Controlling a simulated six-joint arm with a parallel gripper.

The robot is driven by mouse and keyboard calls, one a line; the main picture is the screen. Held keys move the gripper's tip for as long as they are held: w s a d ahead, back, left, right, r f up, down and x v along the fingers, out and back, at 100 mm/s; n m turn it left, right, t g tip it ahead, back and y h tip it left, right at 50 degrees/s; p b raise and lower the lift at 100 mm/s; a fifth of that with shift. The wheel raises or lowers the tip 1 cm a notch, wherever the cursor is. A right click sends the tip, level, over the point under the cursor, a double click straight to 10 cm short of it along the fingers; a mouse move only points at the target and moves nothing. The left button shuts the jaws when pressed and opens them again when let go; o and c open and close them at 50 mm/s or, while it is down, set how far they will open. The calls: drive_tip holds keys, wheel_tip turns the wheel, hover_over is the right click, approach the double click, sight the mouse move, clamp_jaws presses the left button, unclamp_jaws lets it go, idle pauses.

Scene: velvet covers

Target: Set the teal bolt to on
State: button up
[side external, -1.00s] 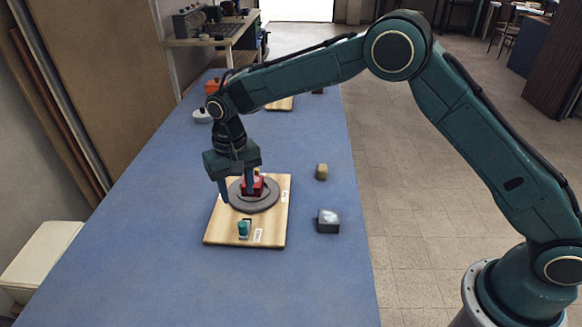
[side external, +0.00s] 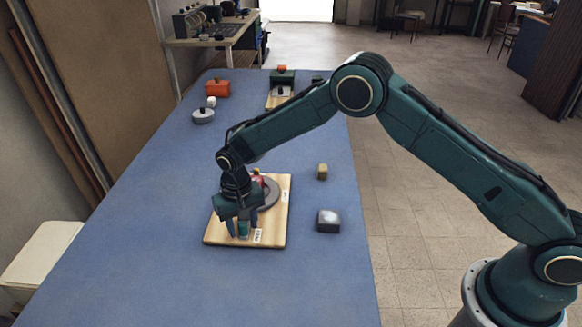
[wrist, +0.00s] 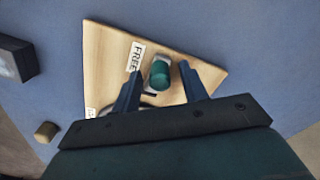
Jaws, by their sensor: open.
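The teal bolt (wrist: 160,74) is a short upright-looking knob on a wooden board (wrist: 105,62), next to a white label reading FREE (wrist: 136,56). My gripper (wrist: 160,85) is open, with one finger on each side of the bolt; I cannot tell whether either finger touches it. In the side external view, my gripper (side external: 241,236) is low over the near end of the board (side external: 272,238), around the teal bolt (side external: 242,229). Behind the gripper, a round grey plate (side external: 271,193) with a red part (side external: 257,181) is partly hidden.
A dark box with a pale top (side external: 328,221) and a small tan block (side external: 322,171) stand right of the board. Farther back are a white lidded pot (side external: 203,116), an orange box (side external: 217,89) and another board (side external: 273,103). The blue table (side external: 150,270) is clear at the front left.

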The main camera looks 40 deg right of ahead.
clamp_jaws()
drive_tip(key=shift+w+d, duration=1.1)
drive_tip(key=shift+c, duration=1.1)
unclamp_jaws()
drive_tip(key=shift+o, duration=1.1)
